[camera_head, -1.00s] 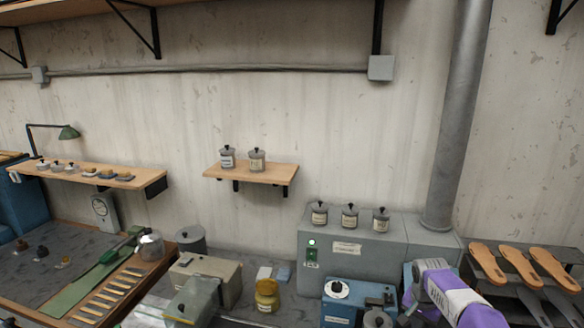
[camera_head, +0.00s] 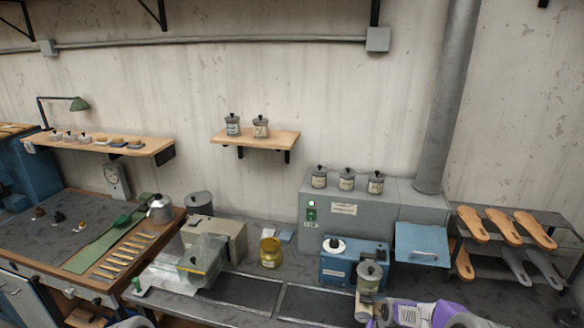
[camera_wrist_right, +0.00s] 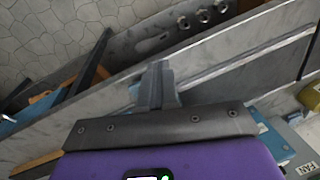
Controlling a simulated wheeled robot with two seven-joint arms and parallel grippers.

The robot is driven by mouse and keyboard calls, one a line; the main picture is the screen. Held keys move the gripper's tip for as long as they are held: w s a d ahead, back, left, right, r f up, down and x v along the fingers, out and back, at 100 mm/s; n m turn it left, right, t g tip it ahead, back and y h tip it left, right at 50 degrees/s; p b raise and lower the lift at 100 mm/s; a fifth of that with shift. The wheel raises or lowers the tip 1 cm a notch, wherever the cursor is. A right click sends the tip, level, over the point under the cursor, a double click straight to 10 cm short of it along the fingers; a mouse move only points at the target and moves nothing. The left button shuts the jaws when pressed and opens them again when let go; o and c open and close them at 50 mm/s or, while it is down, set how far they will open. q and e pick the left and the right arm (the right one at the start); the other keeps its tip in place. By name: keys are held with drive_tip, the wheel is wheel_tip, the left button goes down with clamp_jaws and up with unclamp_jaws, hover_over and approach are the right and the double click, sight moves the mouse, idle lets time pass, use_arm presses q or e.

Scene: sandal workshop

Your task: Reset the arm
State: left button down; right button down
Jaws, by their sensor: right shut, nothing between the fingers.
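My left gripper is in neither view.
A blue machine (camera_head: 350,268) and a yellow jar (camera_head: 270,252) stand on the bench. A grey cabinet (camera_head: 390,208) carries several lidded tins. A rack (camera_head: 520,216) with orange and grey soles is at the right. A clear-covered box (camera_head: 195,260) stands left of centre.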

drive_tip(key=s+a+f+n+y, duration=0.2)
drive_tip(key=s+a+f, duration=0.75)
drive_tip(key=s, duration=0.25)
drive_tip(key=s+a+f, duration=0.2)
drive_tip(key=s+a, duration=0.2)
drive_tip(key=s, duration=0.9)
wheel_tip(320, 180, down, 14)
drive_tip(key=b, duration=1.4)
drive_tip(key=shift+s+a+r+n+g+y, duration=0.15)
drive_tip(key=shift+a+n+g+y, duration=0.05)
drive_tip(key=shift+n+g+y, duration=0.1)
